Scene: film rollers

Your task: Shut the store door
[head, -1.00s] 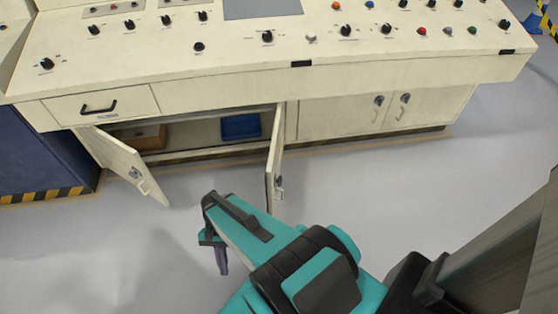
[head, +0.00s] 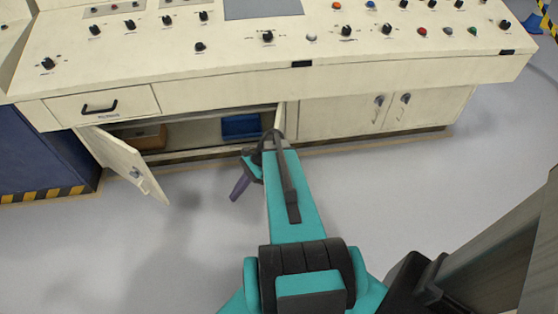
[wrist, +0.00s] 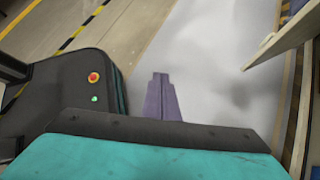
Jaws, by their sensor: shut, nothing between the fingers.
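The cream store cupboard under the console has its left door (head: 125,160) swung open toward me, with a handle near its free edge. This door also shows at the upper right of the wrist view (wrist: 285,38). The right door (head: 281,117) is mostly hidden behind my arm; only a thin strip shows, so its angle cannot be told. My gripper (head: 239,189) is shut and empty, its purple fingers pointing down in front of the opening, right of the left door and apart from it. The fingers (wrist: 160,77) also show in the wrist view.
Inside the cupboard are a brown box (head: 140,137) and a blue bin (head: 240,127). A shut pair of doors (head: 350,114) is at the right. A drawer (head: 101,107) is above the left door. A dark blue cabinet (head: 40,150) stands at the left. The floor before the cupboard is clear.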

